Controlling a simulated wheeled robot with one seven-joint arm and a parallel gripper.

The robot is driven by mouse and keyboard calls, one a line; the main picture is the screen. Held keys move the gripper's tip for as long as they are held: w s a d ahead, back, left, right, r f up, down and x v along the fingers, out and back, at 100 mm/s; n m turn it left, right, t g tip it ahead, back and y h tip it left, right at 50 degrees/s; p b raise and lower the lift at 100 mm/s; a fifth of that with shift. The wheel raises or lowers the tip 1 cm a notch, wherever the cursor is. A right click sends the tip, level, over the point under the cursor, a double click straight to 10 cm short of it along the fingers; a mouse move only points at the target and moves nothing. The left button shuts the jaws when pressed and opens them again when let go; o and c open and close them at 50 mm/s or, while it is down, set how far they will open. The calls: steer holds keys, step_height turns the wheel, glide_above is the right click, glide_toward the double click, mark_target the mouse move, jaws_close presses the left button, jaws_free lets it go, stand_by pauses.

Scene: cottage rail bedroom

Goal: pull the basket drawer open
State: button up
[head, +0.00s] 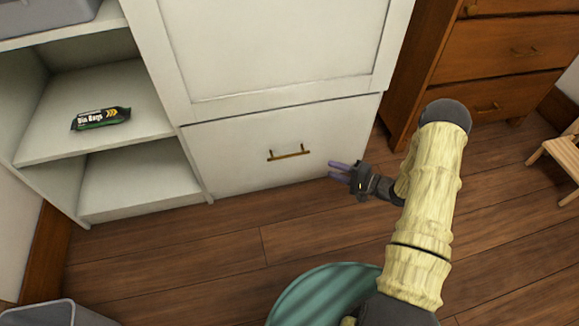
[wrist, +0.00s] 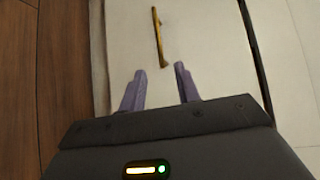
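The drawer (head: 235,155) is a white front panel low in the white cabinet, and it sits shut, flush with the panel above. Its brass bar handle (head: 289,152) is at the middle of the front. My gripper (head: 335,171) is to the right of the handle, in front of the drawer's right part, with its purple fingers pointing left. In the wrist view the two fingers (wrist: 160,75) stand apart with nothing between them. The handle (wrist: 158,37) lies beyond the fingertips, roughly in line with the gap, and apart from them. The drawer's inside is hidden.
Open white shelves (head: 95,95) stand left, holding a pack of bin bags (head: 101,118). A brown wooden dresser (head: 490,60) stands right, with a small wooden stool (head: 562,155) near it. A grey bin (head: 55,313) is at lower left. The wood floor (head: 215,245) before the drawer is clear.

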mark_target(289, 156)
steer(key=shift+s+f, duration=0.15)
steer(key=shift+f, duration=0.1)
steer(key=b+x, duration=0.8)
steer(key=x, duration=0.9)
steer(key=shift+a+r, duration=0.1)
steer(key=shift+a, duration=0.15)
jaws_close()
